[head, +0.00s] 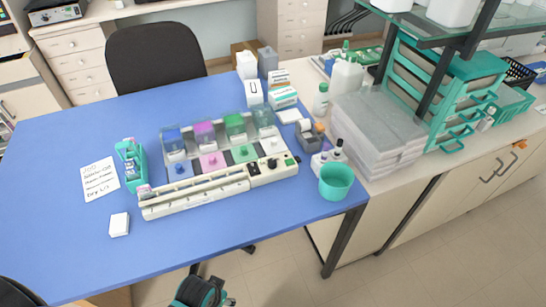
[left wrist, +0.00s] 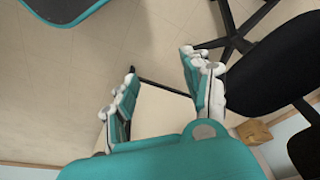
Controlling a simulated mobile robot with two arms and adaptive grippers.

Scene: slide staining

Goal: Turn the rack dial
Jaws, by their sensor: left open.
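The staining rack (head: 195,196) stands on the blue table in the head view, a long cream unit with coloured jars behind it. A small dark dial (head: 272,163) sits on the control panel at its right end. Its exact angle is too small to read. My left gripper (left wrist: 162,97) shows in the left wrist view, with its two fingers spread apart and nothing between them. It is over the floor and away from the rack, which is not in that view. No right gripper can be made out.
A teal cup (head: 337,182) stands right of the rack near the table edge. A teal slide holder (head: 130,165) and white note (head: 99,179) are to its left, and a small white box (head: 119,224) is in front. The blue table's front left is clear.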

